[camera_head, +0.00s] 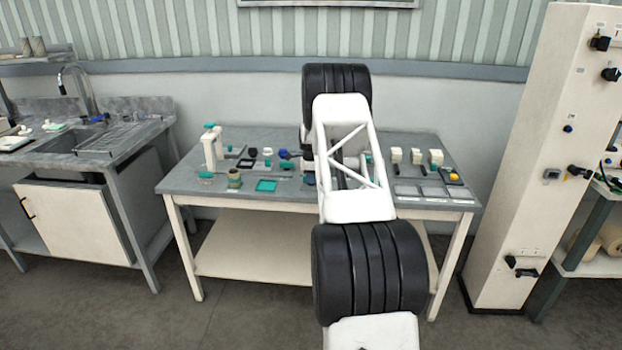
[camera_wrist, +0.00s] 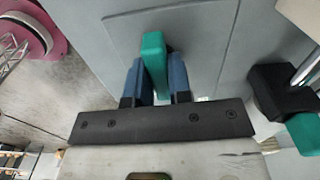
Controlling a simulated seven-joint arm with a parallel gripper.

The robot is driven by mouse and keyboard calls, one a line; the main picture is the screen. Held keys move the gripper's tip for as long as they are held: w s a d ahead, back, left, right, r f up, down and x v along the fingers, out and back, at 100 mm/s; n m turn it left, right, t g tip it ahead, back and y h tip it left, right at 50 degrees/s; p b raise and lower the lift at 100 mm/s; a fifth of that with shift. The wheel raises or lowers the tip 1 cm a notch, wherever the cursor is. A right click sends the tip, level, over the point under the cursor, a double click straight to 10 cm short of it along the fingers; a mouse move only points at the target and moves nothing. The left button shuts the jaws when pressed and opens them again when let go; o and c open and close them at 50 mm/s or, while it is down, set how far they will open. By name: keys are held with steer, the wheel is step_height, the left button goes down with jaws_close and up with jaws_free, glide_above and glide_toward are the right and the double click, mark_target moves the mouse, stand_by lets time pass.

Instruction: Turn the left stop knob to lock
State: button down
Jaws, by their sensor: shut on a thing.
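In the wrist view, a green knob (camera_wrist: 153,48) with a flat, bar-like grip stands out from a grey panel (camera_wrist: 205,30). The two blue fingers of my gripper (camera_wrist: 156,80) are on either side of it, shut on it. A dark round base shows partly behind the knob; the rest is hidden by the fingers. I cannot read any lock mark. In the head view my gripper and this knob are hidden behind my own arm, which reaches over the workbench.
In the wrist view, a black block (camera_wrist: 283,92) with a metal rod and a green part (camera_wrist: 304,132) stands close on the right. A magenta round thing (camera_wrist: 28,28) is at upper left. The head view shows a grey workbench (camera_head: 210,190) with several small items.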

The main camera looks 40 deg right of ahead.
steer(key=shift+n, duration=0.4)
steer(key=n, duration=0.3)
steer(key=shift+n, duration=0.3)
steer(key=n, duration=1.2)
steer(key=shift+n, duration=0.4)
steer(key=c, duration=1)
jaws_free()
steer(key=shift+c, duration=0.2)
